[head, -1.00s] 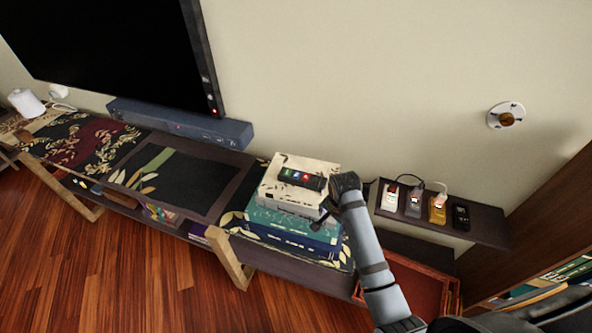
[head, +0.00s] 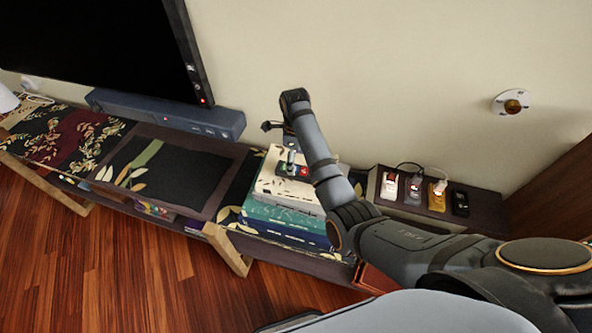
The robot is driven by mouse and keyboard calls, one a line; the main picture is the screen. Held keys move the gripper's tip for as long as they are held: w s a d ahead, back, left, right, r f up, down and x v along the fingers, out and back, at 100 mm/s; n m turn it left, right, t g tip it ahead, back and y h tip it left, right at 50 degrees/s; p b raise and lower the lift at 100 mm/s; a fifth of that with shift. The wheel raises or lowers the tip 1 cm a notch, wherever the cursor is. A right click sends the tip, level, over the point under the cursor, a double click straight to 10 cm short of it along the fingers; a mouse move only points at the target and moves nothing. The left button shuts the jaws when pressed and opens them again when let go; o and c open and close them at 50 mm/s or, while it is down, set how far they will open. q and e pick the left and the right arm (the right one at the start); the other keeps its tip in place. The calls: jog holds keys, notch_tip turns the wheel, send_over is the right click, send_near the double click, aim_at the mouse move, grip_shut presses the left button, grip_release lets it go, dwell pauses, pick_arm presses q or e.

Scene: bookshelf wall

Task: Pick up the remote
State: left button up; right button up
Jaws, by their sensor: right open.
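The remote (head: 303,171) is dark with coloured buttons. It lies on top of a stack of books (head: 290,218) at the right end of the low bench, and is partly hidden behind my right gripper and forearm. My right gripper (head: 281,143) is open and empty. It hangs from the wrist, just above the remote's left part. I cannot tell whether a finger touches the remote. My left gripper is not in view.
A soundbar (head: 170,115) lies below the television (head: 95,45). A dark shelf (head: 480,202) with several small handsets is right of the books. The bench's dark cloth (head: 170,175) left of the books is clear. A round wall fitting (head: 513,105) is at the upper right.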

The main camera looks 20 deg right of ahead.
aim_at(296, 169)
jog(key=shift+w+f, duration=0.15)
jog(key=shift+d+f+p, duration=0.1)
jog(key=shift+f+p, duration=0.5)
jog(key=shift+f, duration=0.05)
notch_tip(296, 169, down, 4)
jog(key=shift+w+d+r, duration=0.1)
jog(key=c, duration=0.5)
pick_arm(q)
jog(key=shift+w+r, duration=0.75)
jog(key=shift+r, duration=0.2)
pick_arm(e)
jog(key=c, duration=0.8)
jog(key=shift+r, duration=0.1)
jog(key=shift+c, duration=0.2)
